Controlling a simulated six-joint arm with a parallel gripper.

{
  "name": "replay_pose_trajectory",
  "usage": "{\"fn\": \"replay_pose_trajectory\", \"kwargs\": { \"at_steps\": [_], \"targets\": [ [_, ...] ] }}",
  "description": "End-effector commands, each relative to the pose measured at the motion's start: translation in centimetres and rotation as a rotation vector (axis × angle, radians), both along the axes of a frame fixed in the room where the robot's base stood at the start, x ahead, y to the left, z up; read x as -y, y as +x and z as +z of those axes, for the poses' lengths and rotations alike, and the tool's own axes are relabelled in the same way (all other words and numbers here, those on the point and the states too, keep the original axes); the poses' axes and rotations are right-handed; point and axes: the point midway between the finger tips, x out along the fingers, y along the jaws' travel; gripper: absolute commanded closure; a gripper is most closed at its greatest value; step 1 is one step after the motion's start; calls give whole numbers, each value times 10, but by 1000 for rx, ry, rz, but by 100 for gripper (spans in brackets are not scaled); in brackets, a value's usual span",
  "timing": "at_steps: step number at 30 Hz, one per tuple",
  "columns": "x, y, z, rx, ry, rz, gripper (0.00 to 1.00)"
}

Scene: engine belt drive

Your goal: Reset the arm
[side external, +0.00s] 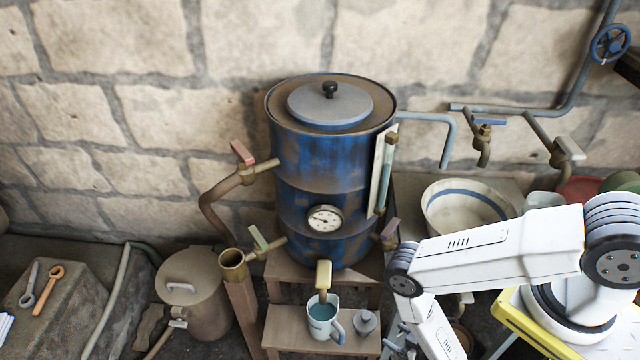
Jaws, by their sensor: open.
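My white arm (500,245) reaches in from the right. Its forearm (436,328) bends down and runs out of the picture at the bottom edge. My gripper is not visible; it seems to lie beyond that edge. A blue, rusty boiler drum (320,165) with a grey lid (331,103) and a round gauge (325,219) stands in the middle, left of my arm. A mug of bluish liquid (322,318) stands under the drum's front spout (323,275) on a low wooden step (290,333).
A small grey pot (365,322) sits beside the mug, near my forearm. A white basin with a blue band (467,208) is behind my arm. Taps and pipes (483,145) jut from the stone wall. Two wrenches (45,288) lie on a block at left, near a lidded can (190,290).

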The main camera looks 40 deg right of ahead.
Motion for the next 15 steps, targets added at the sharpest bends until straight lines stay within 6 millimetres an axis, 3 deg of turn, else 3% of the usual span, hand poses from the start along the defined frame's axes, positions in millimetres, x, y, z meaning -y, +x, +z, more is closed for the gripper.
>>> {"fn": "replay_pose_trajectory", "kwargs": {
  "at_steps": [8,15],
  "targets": [
    [-19,25,8,-55,12,45,23],
    [-53,62,27,-162,20,145,23]
  ]
}}
